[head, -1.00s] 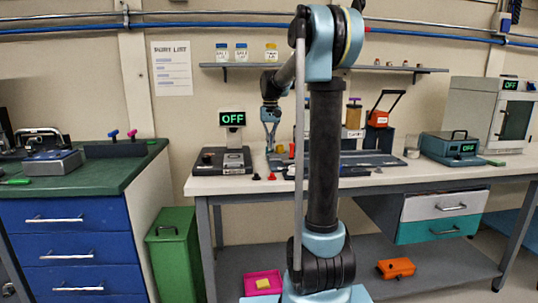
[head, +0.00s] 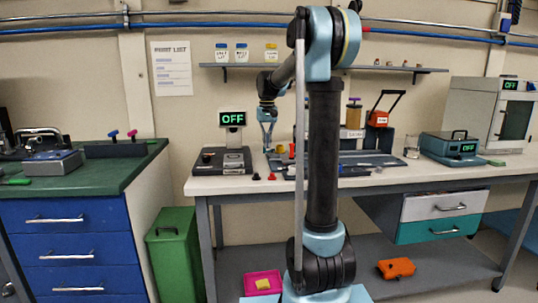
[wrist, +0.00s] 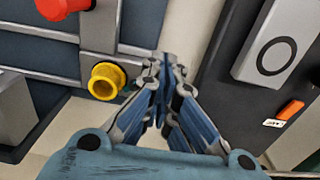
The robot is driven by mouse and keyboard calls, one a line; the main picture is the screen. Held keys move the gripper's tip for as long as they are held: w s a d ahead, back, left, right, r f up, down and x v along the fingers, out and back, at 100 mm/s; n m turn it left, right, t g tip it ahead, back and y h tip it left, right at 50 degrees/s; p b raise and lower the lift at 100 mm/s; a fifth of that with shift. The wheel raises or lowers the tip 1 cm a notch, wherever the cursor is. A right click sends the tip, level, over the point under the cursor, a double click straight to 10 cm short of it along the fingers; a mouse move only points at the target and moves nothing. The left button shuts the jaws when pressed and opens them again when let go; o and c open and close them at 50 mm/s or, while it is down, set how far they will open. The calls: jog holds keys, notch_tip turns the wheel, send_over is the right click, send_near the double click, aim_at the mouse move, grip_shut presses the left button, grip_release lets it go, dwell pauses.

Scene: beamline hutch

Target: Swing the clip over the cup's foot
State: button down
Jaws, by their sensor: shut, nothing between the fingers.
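My gripper (head: 268,146) hangs over the back bench, between the OFF-display device and the dark tray; it is shut and empty. In the wrist view its fingertips (wrist: 165,62) meet near the middle. A red round piece (wrist: 62,6) is at the top left. I cannot tell for certain which part is the clip or the cup's foot. The fingers appear apart from the yellow piece, though depth is unclear.
The dark device (head: 222,161) with an OFF display (head: 233,119) stands left of my gripper. Its grey plate (wrist: 272,40) and orange switch (wrist: 290,110) show at right in the wrist view. Small black and red pieces (head: 271,177) lie at the bench's front. My arm hides part of the tray.

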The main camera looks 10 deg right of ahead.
jog(key=shift+w+a, duration=0.4)
jog(key=shift+a, duration=0.05)
jog(key=shift+w+a, duration=0.1)
jog(key=shift+a, duration=0.05)
jog(key=shift+w+a, duration=0.2)
jog(key=shift+w, duration=0.1)
jog(key=shift+w+a, duration=0.1)
jog(key=shift+w, duration=0.15)
dwell(0.4)
notch_tip(320, 180, up, 7)
jog(key=shift+s, duration=0.35)
dwell(0.9)
jog(key=shift+a, duration=0.1)
